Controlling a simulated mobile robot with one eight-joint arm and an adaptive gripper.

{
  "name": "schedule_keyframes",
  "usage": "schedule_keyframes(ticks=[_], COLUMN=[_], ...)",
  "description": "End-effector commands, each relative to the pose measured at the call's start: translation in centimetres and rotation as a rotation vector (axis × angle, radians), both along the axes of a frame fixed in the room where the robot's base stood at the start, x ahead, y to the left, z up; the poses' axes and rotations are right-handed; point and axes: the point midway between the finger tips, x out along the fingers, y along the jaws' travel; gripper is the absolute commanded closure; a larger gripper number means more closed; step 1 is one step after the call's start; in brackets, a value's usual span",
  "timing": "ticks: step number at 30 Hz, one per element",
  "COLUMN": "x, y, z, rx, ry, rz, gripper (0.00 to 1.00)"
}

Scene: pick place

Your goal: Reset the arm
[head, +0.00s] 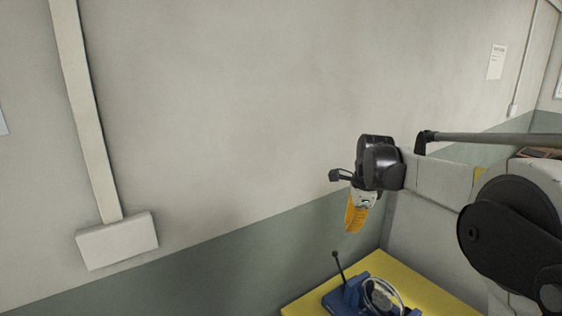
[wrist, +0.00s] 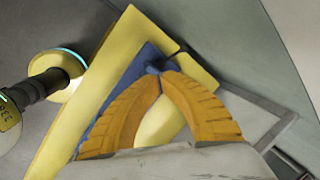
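My gripper (head: 352,230) hangs fingers-down above a yellow tabletop (head: 424,284), with its orange fingers close together in the head view. In the wrist view the two curved fingers (wrist: 162,74) meet at their tips, with a gap lower down. Yellow shows through this gap, and I see nothing clearly held. A blue device (head: 345,298) with a dark upright lever stands on the tabletop, below and apart from my gripper. Part of the blue device (wrist: 118,88) also shows behind the fingers in the wrist view; the fingers hide the rest.
A grey wall with a green lower band runs behind the table. A white box (head: 117,241) with a vertical duct is on the wall at left. The air around my gripper looks free.

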Motion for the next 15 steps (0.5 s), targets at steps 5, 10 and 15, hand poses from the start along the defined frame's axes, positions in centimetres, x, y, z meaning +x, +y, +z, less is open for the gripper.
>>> schedule_keyframes(ticks=[5, 10, 15], x=[-7.8, -15.5, -23.1], y=[1.0, 1.7, 2.2], z=[2.1, 2.0, -0.4], rx=[-0.121, -0.265, -0.436], ry=[-0.105, -0.197, -0.272], rz=[0.356, 0.697, 1.031], gripper=[1.00, 1.00, 1.00])
